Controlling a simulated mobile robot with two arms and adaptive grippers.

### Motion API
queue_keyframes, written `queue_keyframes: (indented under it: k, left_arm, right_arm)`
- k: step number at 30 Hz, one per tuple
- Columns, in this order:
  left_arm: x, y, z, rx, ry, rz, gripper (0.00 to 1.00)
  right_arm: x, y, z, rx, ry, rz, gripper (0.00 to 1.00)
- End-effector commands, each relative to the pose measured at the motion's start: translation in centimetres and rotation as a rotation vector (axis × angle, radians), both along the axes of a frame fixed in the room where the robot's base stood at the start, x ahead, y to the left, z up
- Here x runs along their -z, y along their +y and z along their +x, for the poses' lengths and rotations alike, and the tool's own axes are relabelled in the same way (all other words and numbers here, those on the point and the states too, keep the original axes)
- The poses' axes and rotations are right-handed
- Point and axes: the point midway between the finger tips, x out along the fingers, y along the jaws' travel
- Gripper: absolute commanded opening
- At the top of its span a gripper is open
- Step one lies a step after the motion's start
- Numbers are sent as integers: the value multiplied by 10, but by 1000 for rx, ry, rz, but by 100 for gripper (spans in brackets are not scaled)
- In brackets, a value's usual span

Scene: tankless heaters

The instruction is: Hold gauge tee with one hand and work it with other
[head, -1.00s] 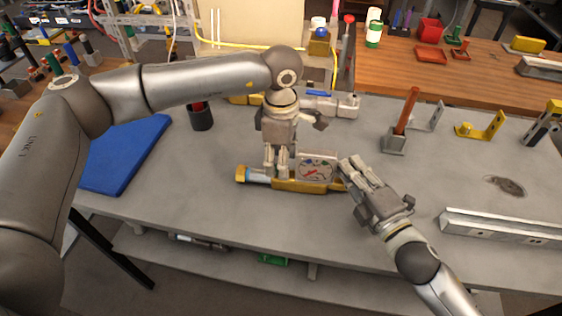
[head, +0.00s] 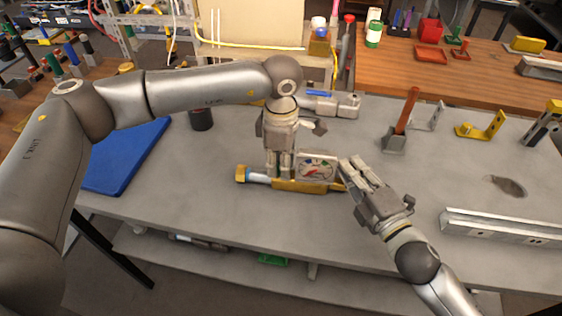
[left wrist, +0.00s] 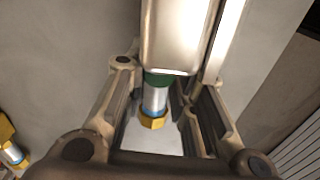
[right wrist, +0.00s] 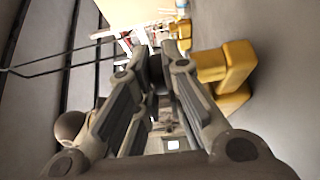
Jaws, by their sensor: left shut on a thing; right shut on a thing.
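The gauge tee (head: 300,185) lies on the grey bench, with a brass body, a square gauge face (head: 318,167) with a red needle, and a pale blue pipe with a brass nut (head: 242,173) at its left end. My left gripper (head: 279,174) reaches down from above, shut on a part of the tee just left of the gauge. The left wrist view shows a silver block, green band and brass fitting (left wrist: 153,121) between its fingers. My right gripper (head: 346,178) is shut at the tee's right end; its exact hold is hidden. The right wrist view shows a large yellow part (right wrist: 228,75) beside its fingers.
A blue mat (head: 125,155) lies left and a dark cup (head: 201,119) stands behind. A block with a brown handle (head: 394,143), a yellow bracket (head: 482,127) and a metal rail (head: 500,229) lie right. The bench front near the tee is clear.

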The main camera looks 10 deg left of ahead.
Motion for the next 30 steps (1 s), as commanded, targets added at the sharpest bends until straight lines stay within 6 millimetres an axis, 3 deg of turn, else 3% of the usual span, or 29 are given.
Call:
queue_keyframes:
  k: [12, 23, 24, 28, 30]
  left_arm:
    - [-1, -1, 1, -298, -1, -2, 1]
    - [-1, 0, 1, -321, -2, -2, 1]
    - [-1, 0, 1, -321, -2, -2, 28]
    - [-1, 0, 1, -320, -2, -2, 45]
    - [-1, 0, 1, -320, -1, -1, 48]
  right_arm:
    - [0, 0, 0, 1, 1, -1, 0]
    - [0, 0, 0, 1, 1, -1, 0]
    - [0, 0, 0, 1, 1, -1, 0]
    - [0, 0, 0, 1, 1, -1, 0]
    - [0, 0, 0, 1, 1, -1, 0]
